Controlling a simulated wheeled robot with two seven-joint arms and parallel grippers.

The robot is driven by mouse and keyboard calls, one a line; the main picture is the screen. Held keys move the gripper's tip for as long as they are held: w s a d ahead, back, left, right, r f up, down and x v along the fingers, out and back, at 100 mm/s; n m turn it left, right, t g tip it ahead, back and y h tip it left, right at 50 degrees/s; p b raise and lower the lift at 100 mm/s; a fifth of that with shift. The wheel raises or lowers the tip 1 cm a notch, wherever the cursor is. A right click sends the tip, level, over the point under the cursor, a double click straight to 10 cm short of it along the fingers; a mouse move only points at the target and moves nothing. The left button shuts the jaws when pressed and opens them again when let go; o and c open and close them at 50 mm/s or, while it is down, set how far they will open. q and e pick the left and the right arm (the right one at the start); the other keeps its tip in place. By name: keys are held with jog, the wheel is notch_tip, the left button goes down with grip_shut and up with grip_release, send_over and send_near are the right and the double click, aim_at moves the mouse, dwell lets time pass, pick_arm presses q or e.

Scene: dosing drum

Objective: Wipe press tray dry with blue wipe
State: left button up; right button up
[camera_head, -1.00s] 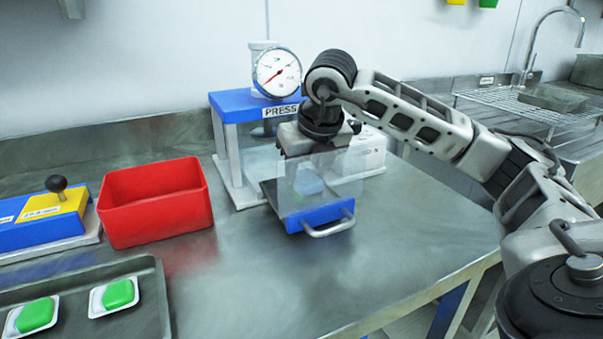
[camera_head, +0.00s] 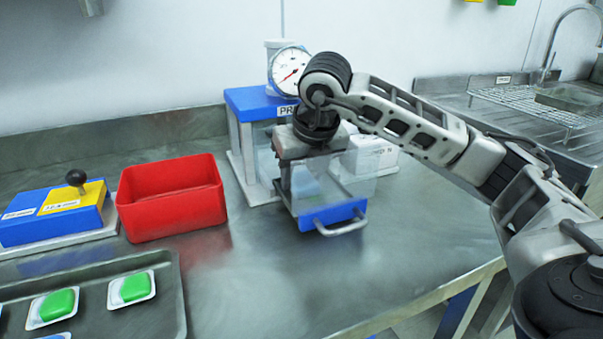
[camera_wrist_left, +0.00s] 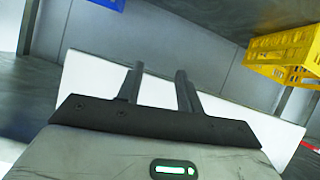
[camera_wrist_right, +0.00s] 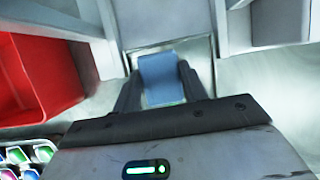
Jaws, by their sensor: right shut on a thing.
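The press tray (camera_head: 334,214) has a blue front with a metal handle and a clear panel standing at it. It is pulled out from the press (camera_head: 253,103). My right gripper (camera_head: 303,170) points down over the tray, its fingers partly hidden behind the clear panel. In the right wrist view it is shut on the blue wipe (camera_wrist_right: 162,78), which hangs between its fingers. Whether the wipe touches the tray floor, and whether the tray is wet, I cannot tell. My left gripper (camera_wrist_left: 160,85) is open and empty in the left wrist view, outside the head view.
A red bin (camera_head: 172,197) stands left of the press. A blue and yellow device with a black knob (camera_head: 75,178) is further left. A metal tray (camera_head: 168,305) holds green pieces in white cups at the front left.

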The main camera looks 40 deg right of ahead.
jog(key=shift+s+d+f+b, duration=0.1)
jog(key=shift+s+d+b, duration=0.2)
jog(key=shift+d, duration=0.5)
jog(key=shift+s+d+b, duration=0.2)
jog(key=shift+s+d, duration=0.05)
jog(key=shift+d, duration=0.55)
jog(key=shift+w+a+p, duration=0.15)
jog(key=shift+a+p, duration=0.2)
jog(key=shift+a, duration=0.1)
jog(key=shift+w+a+r+p, duration=0.1)
jog(key=shift+w+a+p, duration=0.2)
jog(key=shift+a, duration=0.45)
jog(key=shift+w+a+r+p, duration=0.1)
jog(key=shift+w+a+p, duration=0.15)
jog(key=shift+a, duration=0.45)
pick_arm(q)
jog(key=shift+r, duration=0.35)
pick_arm(e)
jog(key=shift+d+r, duration=0.1)
